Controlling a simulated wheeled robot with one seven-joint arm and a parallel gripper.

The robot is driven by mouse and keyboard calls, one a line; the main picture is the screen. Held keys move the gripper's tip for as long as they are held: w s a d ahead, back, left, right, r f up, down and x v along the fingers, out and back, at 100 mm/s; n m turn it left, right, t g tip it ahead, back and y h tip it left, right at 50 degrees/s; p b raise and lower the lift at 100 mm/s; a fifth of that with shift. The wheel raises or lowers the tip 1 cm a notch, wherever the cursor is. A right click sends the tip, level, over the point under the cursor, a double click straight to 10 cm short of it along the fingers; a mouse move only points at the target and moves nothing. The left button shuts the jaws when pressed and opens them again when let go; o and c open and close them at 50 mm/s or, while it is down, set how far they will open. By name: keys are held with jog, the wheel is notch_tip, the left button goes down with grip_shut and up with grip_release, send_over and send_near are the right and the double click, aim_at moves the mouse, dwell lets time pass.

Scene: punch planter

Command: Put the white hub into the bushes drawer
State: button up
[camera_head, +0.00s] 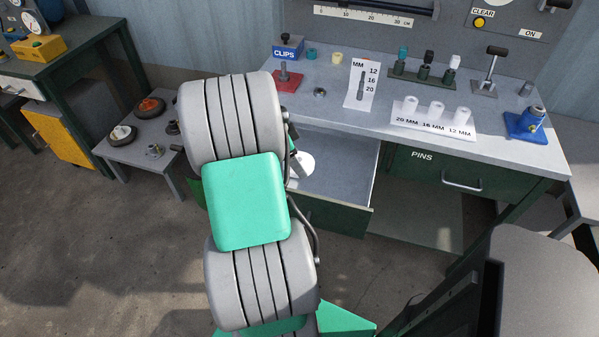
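A white round piece (303,164), which looks like the white hub, shows inside an open drawer (340,207) under the workbench. My arm covers its left part. I cannot tell whether it rests on the drawer floor or is held. No label on the open drawer is visible, so I cannot confirm that it is the bushes drawer. My arm's thick grey and green links fill the middle of the head view and hide most of my gripper. Only small dark and grey parts show at the arm's right edge, beside the white piece. The fingertips are not distinguishable.
The workbench (330,120) carries a clips box (287,48), a red stand (287,80), a size card (361,85), white bushings (437,110) and a blue fixture (526,123). The pins drawer (450,172) is shut. A low side table (150,140) holds round parts.

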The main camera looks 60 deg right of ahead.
aim_at(287, 165)
jog(key=shift+m, duration=0.4)
jog(key=f, duration=0.7)
jog(key=s+f, duration=0.1)
jog(key=f, duration=0.3)
jog(key=shift+d, duration=0.35)
jog(key=o, duration=1.5)
jog(key=shift+o, duration=0.2)
jog(key=shift+r, duration=0.45)
jog(key=v, duration=1.1)
jog(key=shift+w+a+r, duration=0.1)
jog(key=shift+w+r, duration=0.05)
